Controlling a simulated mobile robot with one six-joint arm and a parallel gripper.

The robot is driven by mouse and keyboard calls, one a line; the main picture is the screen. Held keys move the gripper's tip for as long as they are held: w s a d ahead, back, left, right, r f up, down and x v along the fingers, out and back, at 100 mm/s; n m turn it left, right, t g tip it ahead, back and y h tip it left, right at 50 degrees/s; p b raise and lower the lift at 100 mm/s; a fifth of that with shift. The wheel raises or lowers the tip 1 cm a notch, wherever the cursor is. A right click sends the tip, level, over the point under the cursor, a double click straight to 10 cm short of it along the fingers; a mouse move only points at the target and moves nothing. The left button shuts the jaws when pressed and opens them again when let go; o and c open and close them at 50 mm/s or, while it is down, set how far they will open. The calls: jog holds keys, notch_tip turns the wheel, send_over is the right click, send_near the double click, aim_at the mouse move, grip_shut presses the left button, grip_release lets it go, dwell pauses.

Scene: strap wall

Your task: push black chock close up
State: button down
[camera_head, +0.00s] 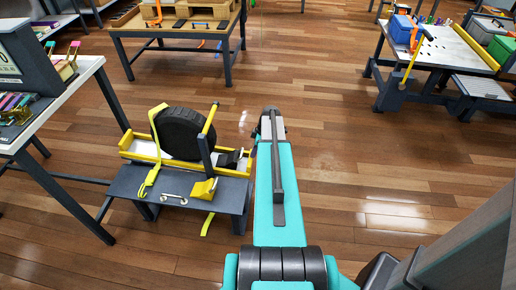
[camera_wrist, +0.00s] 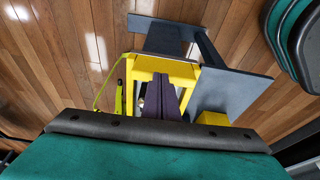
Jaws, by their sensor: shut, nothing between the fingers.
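A black wheel (camera_head: 182,133) stands upright in a yellow-edged tray (camera_head: 144,155) on a low dark bench. The black chock (camera_head: 229,159) sits in the tray's right part, right of the wheel; a post partly blocks the view, so any gap to the wheel is unclear. My arm reaches forward just right of the tray; its end hides my fingers in the head view. In the wrist view, my gripper (camera_wrist: 169,84) is shut and empty, in front of the tray's yellow end (camera_wrist: 165,68). I cannot make out the chock there.
A yellow strap (camera_head: 156,145) hangs over the tray's left side. A post with a yellow handle (camera_head: 209,119) stands at the bench front. A wrench (camera_head: 175,199) lies on the bench (camera_head: 128,181). A side table is at left; open floor (camera_head: 370,140) lies right.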

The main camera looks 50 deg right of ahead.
jog(key=shift+w+a+r, duration=0.1)
jog(key=shift+w+a, duration=0.35)
jog(key=shift+w, duration=0.25)
jog(key=shift+w+a, duration=0.4)
jog(key=shift+w, duration=0.25)
